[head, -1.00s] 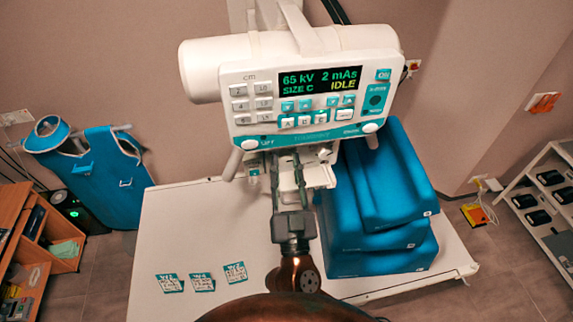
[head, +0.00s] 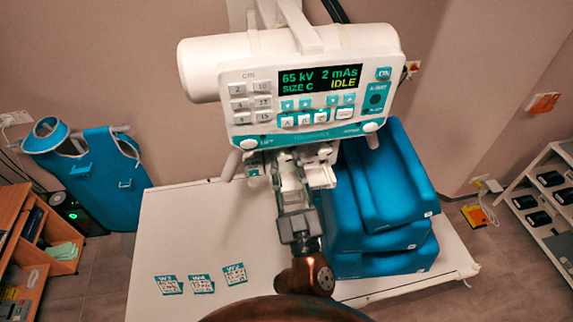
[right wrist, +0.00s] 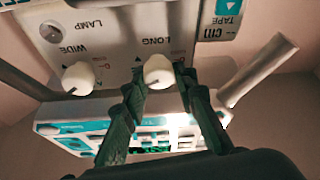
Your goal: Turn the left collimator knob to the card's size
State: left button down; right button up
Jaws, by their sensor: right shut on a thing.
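The white collimator knob labelled LONG (right wrist: 158,71) is in the right wrist view, where the lettering is upside down. My right gripper (right wrist: 161,82) has its two dark green fingers closed on the knob's sides. A second white knob, WIDE (right wrist: 78,77), stands apart to its left. In the head view my right gripper (head: 289,180) reaches up under the console to the collimator (head: 318,174); its fingertips and the knobs are hard to make out there. Three cards, W3 (head: 168,285), W4 (head: 201,284) and W2 (head: 235,274), lie on the table; their small print is unreadable. My left gripper is not in view.
The console (head: 310,95) reads 65 kV, 2 mAs, SIZE C, IDLE. Blue cushions (head: 390,190) are stacked close right of my right gripper. A grey handle (right wrist: 258,72) juts out near the fingers.

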jog(key=o, duration=1.2)
jog(key=shift+c, duration=0.2)
jog(key=shift+m, duration=0.3)
